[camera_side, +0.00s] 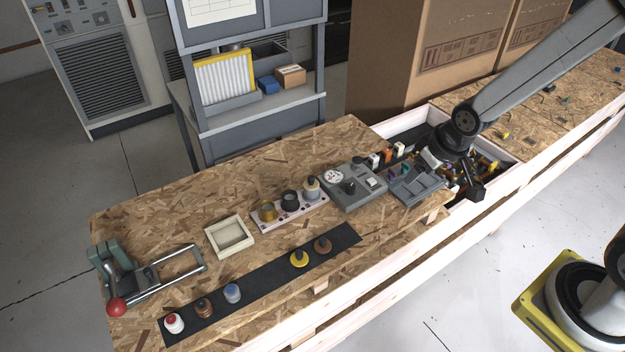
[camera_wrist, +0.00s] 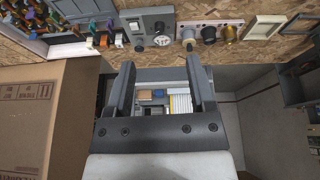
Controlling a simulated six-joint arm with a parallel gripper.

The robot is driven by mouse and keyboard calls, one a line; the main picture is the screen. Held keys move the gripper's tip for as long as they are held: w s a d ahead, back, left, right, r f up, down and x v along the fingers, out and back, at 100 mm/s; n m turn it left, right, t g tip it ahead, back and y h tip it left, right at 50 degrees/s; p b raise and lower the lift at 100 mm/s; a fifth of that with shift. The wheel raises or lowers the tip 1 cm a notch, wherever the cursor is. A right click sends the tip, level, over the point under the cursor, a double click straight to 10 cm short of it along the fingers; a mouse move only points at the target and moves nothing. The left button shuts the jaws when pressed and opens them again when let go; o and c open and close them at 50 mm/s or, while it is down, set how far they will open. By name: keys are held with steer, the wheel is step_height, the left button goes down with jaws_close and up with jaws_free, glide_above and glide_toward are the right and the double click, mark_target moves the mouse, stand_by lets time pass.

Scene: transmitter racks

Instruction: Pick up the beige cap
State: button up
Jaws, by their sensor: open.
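The cap that looks beige (camera_side: 311,187) stands upright at the right end of a pale rack (camera_side: 268,226), beside a black cap (camera_side: 290,201) and a gold cap (camera_side: 267,212). In the wrist view the beige cap (camera_wrist: 187,36) is at the top, near the tip of the right finger in the picture. My gripper (camera_wrist: 160,66) is open and nothing is held between its fingers. In the side view my wrist is to the right of the rack, above the grey units and parts bin; the fingers are hard to make out there.
A grey panel with a dial (camera_side: 350,188) stands right of the rack. A dark strip (camera_side: 270,284) in front carries several small caps. An empty beige frame (camera_side: 218,247) and a red-knobbed clamp (camera_side: 117,307) lie left. Tall cardboard boxes (camera_side: 395,50) stand behind.

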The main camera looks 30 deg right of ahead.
steer(key=w+a+f+n+t+y, duration=0.15)
steer(key=w+f, duration=0.25)
steer(key=w, duration=0.4)
steer(key=w+f+t, duration=0.3)
steer(key=w+f, duration=0.1)
steer(key=w, duration=0.3)
steer(key=n+t+y, duration=0.2)
steer(key=t+y, duration=0.1)
steer(key=t, duration=0.1)
glide_toward(314, 180)
steer(key=w, duration=0.3)
steer(key=shift+s+a+f+n+y, duration=0.1)
steer(key=shift+a+f+n+y, duration=0.15)
steer(key=shift+f+y, duration=0.45)
steer(key=shift+a+f, duration=0.1)
steer(key=shift+f, duration=0.05)
steer(key=shift+w+a+f+h, duration=0.2)
steer(key=shift+w, duration=0.4)
steer(key=shift+w+a+f+h, duration=0.15)
steer(key=shift+w+a+f, duration=0.05)
steer(key=shift+w, duration=0.35)
steer(key=shift+w, duration=0.1)
steer(key=shift+x, duration=2.5)
steer(key=shift+r, duration=0.1)
jaws_close()
